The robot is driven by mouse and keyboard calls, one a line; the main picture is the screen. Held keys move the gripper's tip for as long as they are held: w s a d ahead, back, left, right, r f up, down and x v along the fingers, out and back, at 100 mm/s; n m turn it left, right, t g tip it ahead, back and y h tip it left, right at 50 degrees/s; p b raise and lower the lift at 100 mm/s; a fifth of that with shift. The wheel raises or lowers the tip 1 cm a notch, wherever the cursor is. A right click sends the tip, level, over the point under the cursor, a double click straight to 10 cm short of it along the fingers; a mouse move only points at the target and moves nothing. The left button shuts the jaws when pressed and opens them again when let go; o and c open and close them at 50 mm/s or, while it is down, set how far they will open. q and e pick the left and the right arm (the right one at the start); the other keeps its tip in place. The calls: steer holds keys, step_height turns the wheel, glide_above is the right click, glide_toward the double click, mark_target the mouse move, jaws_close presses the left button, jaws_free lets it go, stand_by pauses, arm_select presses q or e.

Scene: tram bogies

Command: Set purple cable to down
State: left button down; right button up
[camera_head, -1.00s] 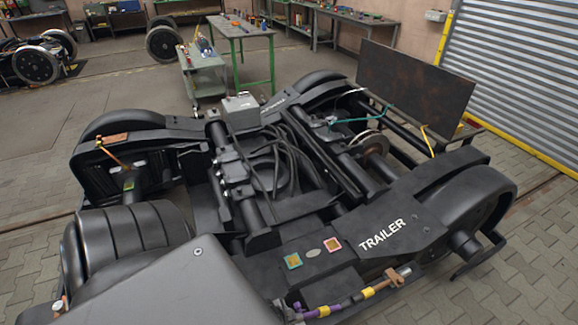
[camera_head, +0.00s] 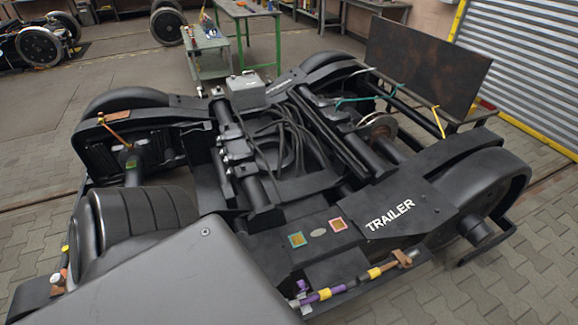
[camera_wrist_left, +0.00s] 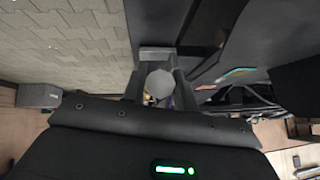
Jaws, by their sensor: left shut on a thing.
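The purple cable (camera_head: 347,285) has yellow bands and a brown end piece. It lies along the near edge of the bogie at the bottom of the head view, its left end close to the dark panel. My left gripper (camera_wrist_left: 158,90) shows in the wrist view, shut with a pale round-ended piece between its fingers. Bits of purple and yellow show beside that piece, so the held thing looks like the purple cable, but its shape is mostly hidden. I cannot make out the left gripper in the head view. My right gripper is not in view.
A large dark panel (camera_head: 190,270) covers the near left. Paved floor (camera_head: 520,260) is clear at the right.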

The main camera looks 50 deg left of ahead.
arm_select(q)
steer(key=f+b, duration=0.1)
steer(key=f+t+b, duration=0.1)
steer(key=f+b, duration=0.1)
steer(key=f+t+b, duration=0.1)
steer(key=f+b, duration=0.1)
steer(key=shift+s+a+f+h, duration=0.1)
steer(key=shift+s+f+h, duration=0.15)
steer(key=shift+s+h, duration=0.05)
steer(key=shift+r, duration=0.1)
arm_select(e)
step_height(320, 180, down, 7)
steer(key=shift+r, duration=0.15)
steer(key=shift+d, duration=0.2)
arm_select(q)
steer(key=c, duration=1.1)
jaws_free()
steer(key=shift+s, duration=0.1)
steer(key=v, duration=1)
steer(key=shift+s, duration=0.35)
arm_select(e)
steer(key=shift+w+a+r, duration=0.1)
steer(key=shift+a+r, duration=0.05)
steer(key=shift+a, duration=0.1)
